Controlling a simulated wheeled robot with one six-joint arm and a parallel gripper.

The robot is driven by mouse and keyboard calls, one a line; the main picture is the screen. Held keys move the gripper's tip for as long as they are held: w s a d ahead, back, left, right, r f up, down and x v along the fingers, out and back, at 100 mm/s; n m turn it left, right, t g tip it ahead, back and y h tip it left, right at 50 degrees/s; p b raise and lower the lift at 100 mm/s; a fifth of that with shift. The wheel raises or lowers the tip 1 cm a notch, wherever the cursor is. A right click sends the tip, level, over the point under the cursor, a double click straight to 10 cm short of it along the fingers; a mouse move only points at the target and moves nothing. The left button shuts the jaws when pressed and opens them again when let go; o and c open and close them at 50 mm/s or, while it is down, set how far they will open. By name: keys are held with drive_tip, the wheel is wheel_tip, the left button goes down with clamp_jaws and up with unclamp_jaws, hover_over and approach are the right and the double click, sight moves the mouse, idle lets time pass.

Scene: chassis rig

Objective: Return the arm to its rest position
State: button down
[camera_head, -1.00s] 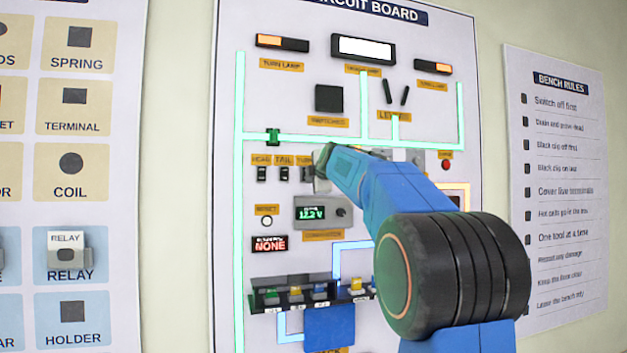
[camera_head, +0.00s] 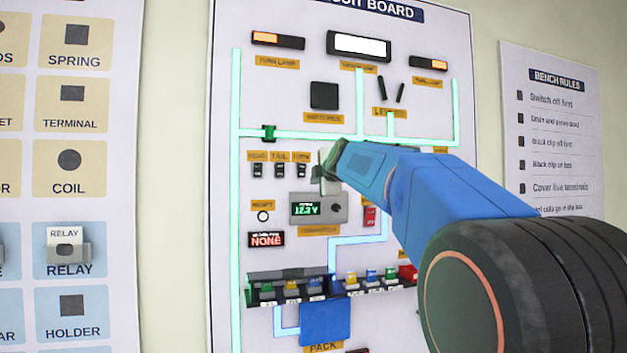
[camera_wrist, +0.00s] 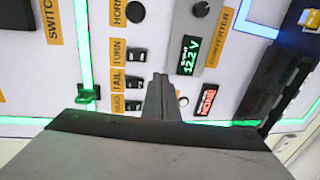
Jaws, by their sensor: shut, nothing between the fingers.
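My gripper (camera_head: 326,170) is in front of the circuit board (camera_head: 225,200), to the right of the row of small black switches (camera_head: 279,170) and above the converter (camera_head: 318,208). In the wrist view my gripper (camera_wrist: 158,85) is shut with its fingers together and nothing between them. The fingers overlap the board between the switches and the converter display (camera_wrist: 188,55), which reads 12.2 V. Whether the fingertips touch the board cannot be told. My blue arm hides the right part of the board.
A label sheet (camera_head: 100,130) with a relay (camera_head: 66,245) hangs at the left. A bench rules sheet (camera_head: 550,130) hangs at the right. A black rack (camera_head: 262,278) with several colored pieces juts out low on the board, above a blue pack (camera_head: 325,323). Lamps at the top are lit.

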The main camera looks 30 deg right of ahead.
drive_tip(key=shift+s+a+f, duration=0.1)
drive_tip(key=shift+s+a, duration=0.05)
drive_tip(key=shift+s, duration=0.05)
idle(0.5)
drive_tip(key=s+a+f+m+g+y, duration=0.1)
drive_tip(key=s+a+f+m+g, duration=0.1)
drive_tip(key=s+a+f, duration=0.5)
drive_tip(key=s+a+f+m+g+y, duration=0.1)
drive_tip(key=s+a+f+m+y, duration=0.25)
drive_tip(key=f, duration=0.55)
drive_tip(key=s+a+f+m+g+h, duration=0.1)
drive_tip(key=s+a+f+g, duration=0.1)
drive_tip(key=s+a+f, duration=0.5)
drive_tip(key=s+a+f+m+g, duration=0.3)
drive_tip(key=s+f+m, duration=0.1)
drive_tip(key=s+f, duration=0.7)
drive_tip(key=s+a+f+m+g, duration=0.2)
drive_tip(key=s+a+f+m, duration=0.2)
drive_tip(key=s+f, duration=0.7)
wheel_tip(320, 180, down, 5)
drive_tip(key=shift+s+f+g+y, duration=0.1)
drive_tip(key=shift+s+g+y, duration=0.2)
drive_tip(key=shift+g+y, duration=0.15)
